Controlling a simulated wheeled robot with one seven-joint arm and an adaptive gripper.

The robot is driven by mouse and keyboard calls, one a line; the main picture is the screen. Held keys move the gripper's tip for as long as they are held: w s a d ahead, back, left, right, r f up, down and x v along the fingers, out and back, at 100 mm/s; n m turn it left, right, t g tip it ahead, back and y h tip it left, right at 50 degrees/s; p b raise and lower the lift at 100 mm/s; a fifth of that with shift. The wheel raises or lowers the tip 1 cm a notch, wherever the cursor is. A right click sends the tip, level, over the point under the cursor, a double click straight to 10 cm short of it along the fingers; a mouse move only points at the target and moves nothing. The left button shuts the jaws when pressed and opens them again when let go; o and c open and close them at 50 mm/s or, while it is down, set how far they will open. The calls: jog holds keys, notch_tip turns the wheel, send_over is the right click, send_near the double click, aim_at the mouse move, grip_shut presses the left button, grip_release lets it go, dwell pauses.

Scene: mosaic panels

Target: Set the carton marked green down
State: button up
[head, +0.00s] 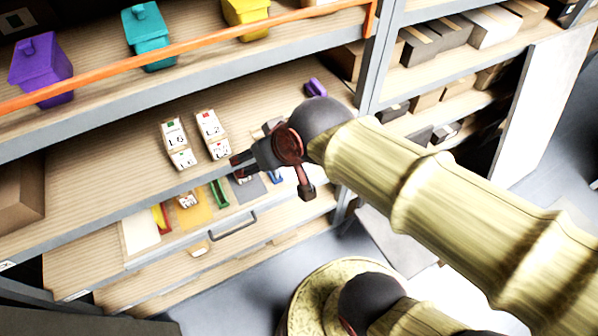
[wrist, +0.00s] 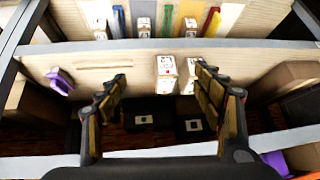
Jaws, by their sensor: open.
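Two white cartons stand side by side on the middle shelf (head: 90,150). The left carton, marked L6 (head: 175,140), appears to have a small green mark on top. The right carton, marked L7 (head: 211,130), has a small coloured mark that is hard to read. In the wrist view one carton (wrist: 166,74) shows between my fingers, beyond their tips, and another (wrist: 189,78) is partly hidden by the right finger. My gripper (wrist: 160,88) is open and empty. In the head view it is just right of the L7 carton.
Below is a drawer with a handle (head: 233,227), coloured strips and small cartons. A purple object (head: 315,87) lies at the shelf's right. Purple (head: 43,69), teal (head: 149,38) and yellow (head: 246,17) bins stand above behind an orange rail (head: 190,57). The shelf's left side has free room.

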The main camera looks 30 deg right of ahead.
jog(key=s+d+g+h, duration=0.1)
jog(key=s+d, duration=0.3)
jog(key=s, duration=0.4)
jog(key=shift+d+m+g, duration=0.25)
jog(key=shift+m+g, duration=0.05)
